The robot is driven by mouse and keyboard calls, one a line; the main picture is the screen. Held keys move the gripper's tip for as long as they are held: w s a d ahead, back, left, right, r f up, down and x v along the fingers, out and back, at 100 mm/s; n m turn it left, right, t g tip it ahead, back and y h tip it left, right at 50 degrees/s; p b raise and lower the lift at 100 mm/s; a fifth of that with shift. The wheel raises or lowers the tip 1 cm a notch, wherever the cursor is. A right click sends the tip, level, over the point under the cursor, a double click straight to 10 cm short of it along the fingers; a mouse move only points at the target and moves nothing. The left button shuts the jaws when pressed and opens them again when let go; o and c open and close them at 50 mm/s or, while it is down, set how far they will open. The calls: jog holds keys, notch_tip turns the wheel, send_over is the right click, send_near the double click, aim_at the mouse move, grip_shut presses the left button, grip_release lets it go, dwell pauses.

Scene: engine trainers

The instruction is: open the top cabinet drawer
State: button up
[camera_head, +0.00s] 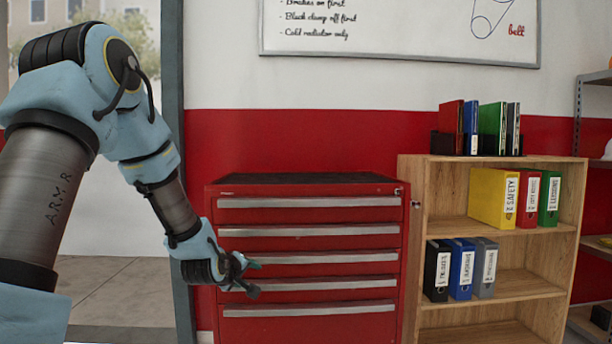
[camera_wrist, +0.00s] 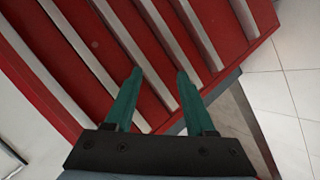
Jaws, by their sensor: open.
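The red tool cabinet (camera_head: 310,245) stands against the wall in the head view, with several drawers that each have a long pale handle strip. The top drawer (camera_head: 310,205) looks shut, and its handle (camera_head: 310,202) runs along its upper edge. My gripper (camera_head: 256,278) is in front of the cabinet's left part, lower than the top drawer. In the wrist view my gripper (camera_wrist: 158,95) is open, with its two green fingers apart and nothing between them held. The cabinet front (camera_wrist: 120,45) shows tilted beyond the fingertips. I cannot tell whether the fingers touch it.
A wooden shelf (camera_head: 427,210) with binders stands close on the cabinet's right. A doorway frame (camera_head: 177,200) is on the left, behind my arm. A whiteboard (camera_head: 400,25) hangs above. Pale tiled floor (camera_wrist: 285,100) shows in the wrist view.

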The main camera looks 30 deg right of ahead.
aim_at(311, 206)
jog(key=d+r+n+t+h+p, duration=0.3)
jog(key=d+r+n+h+p, duration=0.4)
jog(key=d+r, duration=0.75)
jog(key=w+d+m+p, duration=0.1)
jog(key=w+d, duration=0.2)
jog(key=w+d+m+y+p, duration=0.1)
jog(key=w+d, duration=0.3)
jog(key=shift+d+r, duration=0.1)
jog(key=shift+d, duration=0.15)
grip_shut()
jog(key=shift+a+f+y, duration=0.1)
jog(key=shift+f+y, duration=0.15)
jog(key=shift+y, duration=0.05)
